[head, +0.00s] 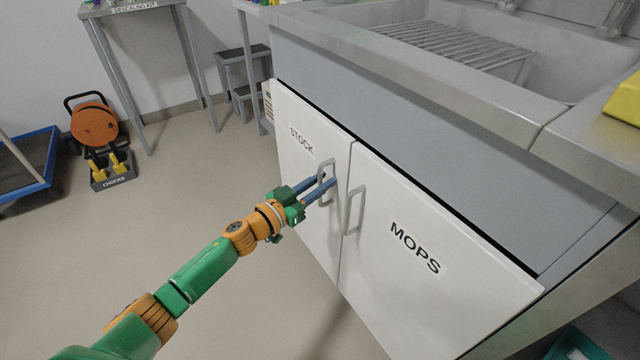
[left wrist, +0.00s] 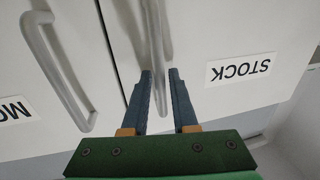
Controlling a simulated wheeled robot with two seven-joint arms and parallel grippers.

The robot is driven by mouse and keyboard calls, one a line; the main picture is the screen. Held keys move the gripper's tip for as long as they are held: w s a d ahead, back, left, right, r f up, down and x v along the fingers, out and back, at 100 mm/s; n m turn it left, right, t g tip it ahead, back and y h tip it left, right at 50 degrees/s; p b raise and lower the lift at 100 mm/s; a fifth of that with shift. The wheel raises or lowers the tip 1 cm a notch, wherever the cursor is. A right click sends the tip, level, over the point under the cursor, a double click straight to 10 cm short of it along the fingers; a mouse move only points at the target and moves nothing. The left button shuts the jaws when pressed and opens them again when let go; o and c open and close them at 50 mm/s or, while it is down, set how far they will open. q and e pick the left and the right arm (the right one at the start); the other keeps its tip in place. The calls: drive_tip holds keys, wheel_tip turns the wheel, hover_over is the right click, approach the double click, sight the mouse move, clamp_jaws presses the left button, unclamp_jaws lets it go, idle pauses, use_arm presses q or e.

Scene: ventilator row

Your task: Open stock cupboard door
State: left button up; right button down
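The stock cupboard door (head: 296,118), white and labelled STOCK, is shut beside the MOPS door (head: 430,300). Its grey bar handle (head: 332,165) stands upright near the seam between the doors. My left gripper (head: 327,184) reaches in from the left, its blue fingers at this handle. In the left wrist view, the fingers (left wrist: 160,74) are apart, and the stock handle (left wrist: 154,25) runs down to the gap between their tips. I cannot tell whether they touch it. The STOCK label (left wrist: 240,69) shows upside down there. My right gripper is not in view.
The MOPS handle (head: 353,210) is close to the right of my left gripper. A sink counter (head: 440,75) overhangs the doors. The floor (head: 215,185) left of the cupboard is clear. An orange reel (head: 95,124), a step stool (head: 243,72) and a blue-edged trolley (head: 48,160) stand farther off.

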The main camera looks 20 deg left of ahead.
use_arm(q)
clamp_jaws()
idle(1.4)
